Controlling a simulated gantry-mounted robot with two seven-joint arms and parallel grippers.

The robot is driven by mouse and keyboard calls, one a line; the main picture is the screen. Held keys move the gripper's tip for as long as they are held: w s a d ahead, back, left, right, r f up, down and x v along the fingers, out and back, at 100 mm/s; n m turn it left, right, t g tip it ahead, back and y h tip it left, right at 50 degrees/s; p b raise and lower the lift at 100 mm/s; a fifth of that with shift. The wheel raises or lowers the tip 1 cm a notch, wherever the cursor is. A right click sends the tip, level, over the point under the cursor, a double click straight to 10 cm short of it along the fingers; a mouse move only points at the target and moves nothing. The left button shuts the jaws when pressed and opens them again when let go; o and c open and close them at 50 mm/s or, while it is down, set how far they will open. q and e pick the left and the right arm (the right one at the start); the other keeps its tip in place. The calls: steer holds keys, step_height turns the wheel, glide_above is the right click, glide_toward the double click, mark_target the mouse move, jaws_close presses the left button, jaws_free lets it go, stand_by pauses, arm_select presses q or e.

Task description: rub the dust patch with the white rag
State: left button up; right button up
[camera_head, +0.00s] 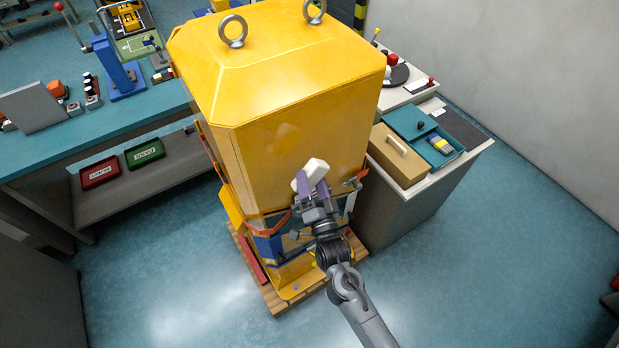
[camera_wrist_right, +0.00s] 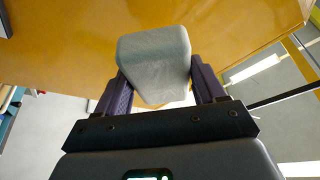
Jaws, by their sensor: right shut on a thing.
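The white rag (camera_head: 314,171) is a pale block-like piece at the front face of the tall yellow cabinet (camera_head: 275,65). My right gripper (camera_head: 307,184) is shut on the rag, its purple fingers on either side. In the right wrist view the rag (camera_wrist_right: 155,62) sits between the two fingers (camera_wrist_right: 158,88), with the yellow panel (camera_wrist_right: 75,45) behind it. I cannot tell whether the rag touches the panel. A faint paler smudge (camera_head: 287,132) on the front face, above and left of the rag, looks like the dust patch. My left gripper is not in view.
An orange handle or bracket (camera_head: 272,226) and a blue part (camera_head: 268,247) lie below the rag on the cabinet. A side counter (camera_head: 455,167) with a tan box (camera_head: 398,157) and teal tray (camera_head: 420,125) stands close right. A teal workbench (camera_head: 100,128) is left.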

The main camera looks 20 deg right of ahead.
steer(key=shift+s+d+r+p, duration=0.1)
steer(key=shift+s+d+p, duration=0.05)
steer(key=shift+s+p, duration=0.55)
steer(key=shift+s+d, duration=0.15)
steer(key=shift+s, duration=0.65)
steer(key=shift+f, duration=0.25)
